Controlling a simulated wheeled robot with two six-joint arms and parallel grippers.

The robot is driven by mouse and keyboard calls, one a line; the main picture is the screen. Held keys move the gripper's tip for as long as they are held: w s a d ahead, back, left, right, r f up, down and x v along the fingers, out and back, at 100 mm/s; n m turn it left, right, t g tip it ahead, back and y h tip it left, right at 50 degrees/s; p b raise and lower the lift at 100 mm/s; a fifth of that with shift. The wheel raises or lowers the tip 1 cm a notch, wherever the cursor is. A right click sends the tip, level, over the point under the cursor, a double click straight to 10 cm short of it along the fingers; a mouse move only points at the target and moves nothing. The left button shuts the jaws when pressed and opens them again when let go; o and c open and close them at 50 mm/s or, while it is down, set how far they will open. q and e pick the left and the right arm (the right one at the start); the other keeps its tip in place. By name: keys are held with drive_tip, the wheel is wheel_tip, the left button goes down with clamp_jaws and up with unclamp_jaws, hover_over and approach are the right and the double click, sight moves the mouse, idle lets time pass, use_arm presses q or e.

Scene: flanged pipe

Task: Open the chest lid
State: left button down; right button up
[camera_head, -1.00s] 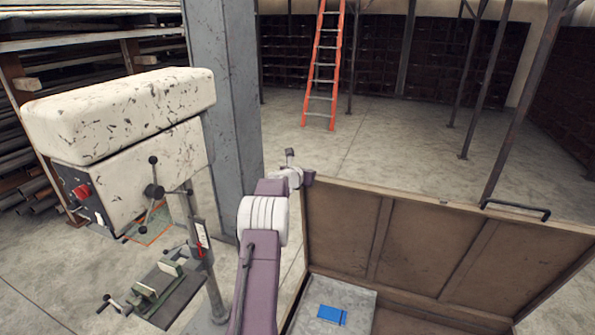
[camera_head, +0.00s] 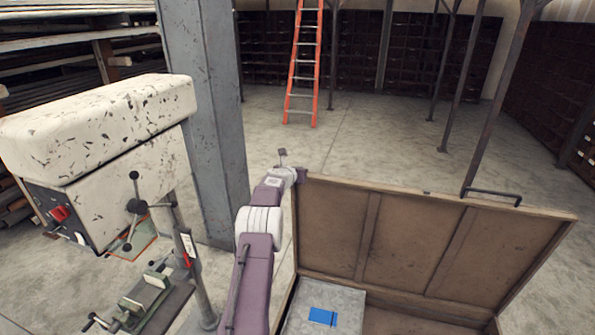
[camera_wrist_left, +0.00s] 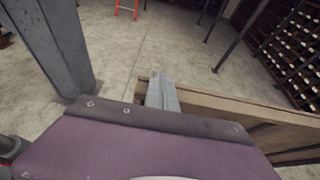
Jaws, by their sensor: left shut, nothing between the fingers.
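The chest lid (camera_head: 410,235) is a brown wooden panel with ribs, standing raised in the head view. A dark bar handle (camera_head: 494,194) is on its top edge. The open chest below shows a grey panel with a blue patch (camera_head: 323,316) inside. My left arm reaches up to the lid's upper left corner. In the left wrist view my left gripper (camera_wrist_left: 163,90) is shut and empty, just beside the lid's end (camera_wrist_left: 220,108); I cannot tell whether they touch. My right gripper is out of view.
A worn white drill press (camera_head: 100,150) with a vise stands at the left. A grey steel column (camera_head: 205,120) rises behind my arm. An orange ladder (camera_head: 303,65) and thin posts stand farther back. The concrete floor between is mostly clear.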

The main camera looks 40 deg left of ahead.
use_arm(q)
drive_tip(key=b+v, duration=0.8)
drive_tip(key=v, duration=0.1)
idle(0.4)
